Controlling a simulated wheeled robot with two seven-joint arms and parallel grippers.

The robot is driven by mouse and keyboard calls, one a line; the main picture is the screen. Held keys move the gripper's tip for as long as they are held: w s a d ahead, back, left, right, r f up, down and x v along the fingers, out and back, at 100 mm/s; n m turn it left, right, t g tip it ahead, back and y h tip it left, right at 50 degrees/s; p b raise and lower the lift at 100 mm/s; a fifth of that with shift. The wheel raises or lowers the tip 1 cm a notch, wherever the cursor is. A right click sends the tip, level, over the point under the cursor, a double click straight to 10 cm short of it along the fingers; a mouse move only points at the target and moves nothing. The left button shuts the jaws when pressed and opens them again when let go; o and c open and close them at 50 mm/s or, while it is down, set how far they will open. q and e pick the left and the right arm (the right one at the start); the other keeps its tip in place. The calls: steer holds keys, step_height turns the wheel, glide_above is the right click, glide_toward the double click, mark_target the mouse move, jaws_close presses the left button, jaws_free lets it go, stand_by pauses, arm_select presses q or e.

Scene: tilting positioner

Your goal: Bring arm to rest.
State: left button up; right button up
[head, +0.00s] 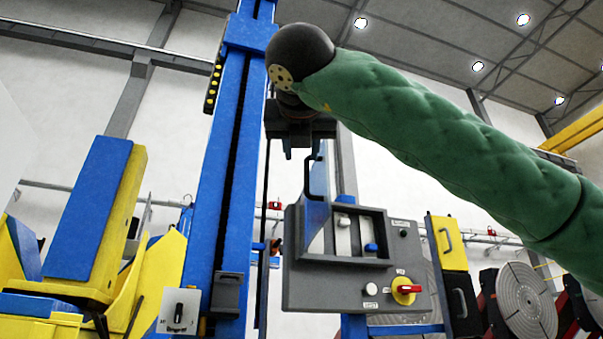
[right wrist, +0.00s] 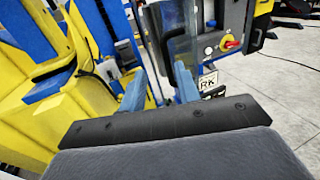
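My right arm, in a green padded sleeve, reaches in from the right in the head view. My left gripper is not in view.
The control panel carries a red-and-yellow rotary switch (head: 405,290). A small switch box (head: 179,311) is at the lower left. Yellow-and-blue machinery (head: 90,215) stands on the left. Round slotted plates (head: 526,301) are at the right. Open floor (right wrist: 283,85) shows in the right wrist view.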

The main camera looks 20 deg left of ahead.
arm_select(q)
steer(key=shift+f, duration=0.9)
arm_select(e)
steer(key=shift+v, duration=0.8)
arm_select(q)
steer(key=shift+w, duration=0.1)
